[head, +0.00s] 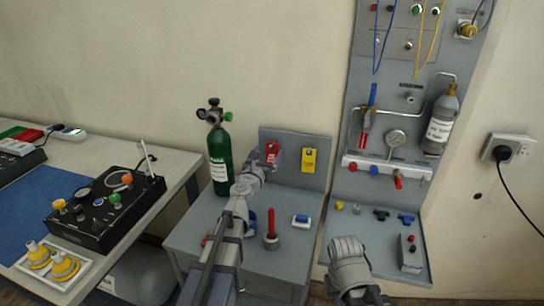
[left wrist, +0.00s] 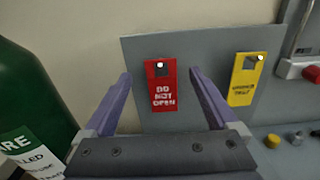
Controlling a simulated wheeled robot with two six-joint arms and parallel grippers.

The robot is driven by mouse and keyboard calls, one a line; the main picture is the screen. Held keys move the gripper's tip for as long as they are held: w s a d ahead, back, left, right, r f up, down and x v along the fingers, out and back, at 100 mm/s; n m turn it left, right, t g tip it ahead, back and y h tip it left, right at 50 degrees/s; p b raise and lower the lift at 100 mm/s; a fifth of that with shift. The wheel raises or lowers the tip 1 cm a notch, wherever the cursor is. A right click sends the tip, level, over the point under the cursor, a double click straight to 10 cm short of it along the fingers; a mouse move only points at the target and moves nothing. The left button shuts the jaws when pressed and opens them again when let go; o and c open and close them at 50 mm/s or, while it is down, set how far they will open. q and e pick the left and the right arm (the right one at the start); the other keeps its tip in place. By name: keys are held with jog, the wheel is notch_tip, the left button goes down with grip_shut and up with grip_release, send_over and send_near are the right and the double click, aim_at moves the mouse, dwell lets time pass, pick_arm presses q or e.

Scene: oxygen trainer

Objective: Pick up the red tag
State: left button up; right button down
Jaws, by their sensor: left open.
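The red tag (head: 271,147) hangs on a small grey back panel, left of a yellow tag (head: 309,160). In the left wrist view the red tag (left wrist: 161,88) reads "DO NOT OPEN" and shows whole between my fingers. My left gripper (head: 266,157) is open in front of the panel, one finger on each side of the tag in the picture. In the left wrist view the left gripper (left wrist: 161,76) shows no clear contact with it. My right gripper (head: 347,250) is low in the head view; its jaw state cannot be made out.
A green oxygen cylinder (head: 219,160) stands close left of my left gripper. A red-handled tool (head: 271,226) and a small blue-and-white item (head: 301,221) are on the grey table (head: 200,238). A tall equipment panel (head: 350,195) with a gauge and hoses stands right.

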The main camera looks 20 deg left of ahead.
aim_at(274, 142)
pick_arm(q)
jog(key=w, duration=0.3)
jog(key=shift+w+d, duration=0.15)
jog(key=shift+w, duration=0.15)
jog(key=shift+s, duration=0.1)
jog(key=c, duration=1.4)
